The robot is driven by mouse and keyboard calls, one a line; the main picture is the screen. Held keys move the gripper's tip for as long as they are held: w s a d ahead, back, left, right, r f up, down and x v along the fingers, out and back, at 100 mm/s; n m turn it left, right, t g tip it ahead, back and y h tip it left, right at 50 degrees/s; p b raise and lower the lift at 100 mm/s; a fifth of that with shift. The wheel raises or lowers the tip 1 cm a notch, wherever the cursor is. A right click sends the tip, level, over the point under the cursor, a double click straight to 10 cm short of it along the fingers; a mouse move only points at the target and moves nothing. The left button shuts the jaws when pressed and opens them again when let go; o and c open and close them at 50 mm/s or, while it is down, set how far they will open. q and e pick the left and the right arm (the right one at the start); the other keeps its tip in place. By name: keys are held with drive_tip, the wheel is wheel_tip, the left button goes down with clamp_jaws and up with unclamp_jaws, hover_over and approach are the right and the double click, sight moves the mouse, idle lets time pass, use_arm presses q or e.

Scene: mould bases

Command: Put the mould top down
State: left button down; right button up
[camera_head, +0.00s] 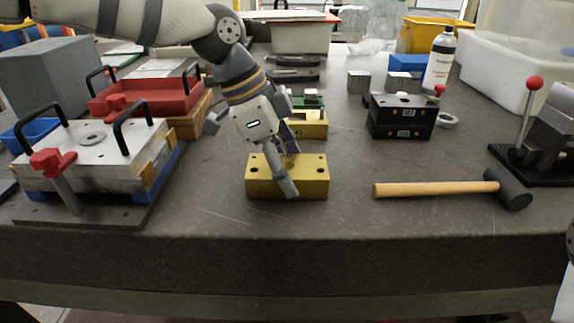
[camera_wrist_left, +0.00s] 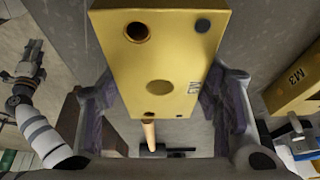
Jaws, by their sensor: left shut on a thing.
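A yellow mould block (camera_head: 260,184) with holes at its corners is at the middle front of the bench. I take it to be the mould top. My left gripper (camera_head: 287,172) reaches down over it and is shut on it. In the left wrist view the block (camera_wrist_left: 165,60) sits between the two fingers (camera_wrist_left: 160,105), showing a round central recess and a dark plug in one corner. Whether its underside touches the bench cannot be told. My right gripper (camera_wrist_left: 25,85) appears small at the left of the wrist view; its jaws are unclear.
Another yellow block (camera_head: 312,130) stands just behind, and a black block (camera_head: 400,131) is behind to the right. A mallet (camera_head: 435,189) lies to the right. A metal mould with black handles (camera_head: 95,145) is at left. Bare bench lies in front.

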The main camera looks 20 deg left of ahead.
use_arm(q)
drive_tip(key=c, duration=0.5)
unclamp_jaws()
drive_tip(key=v, duration=1.2)
drive_tip(key=shift+r+p, duration=0.15)
drive_tip(key=shift+p, duration=0.15)
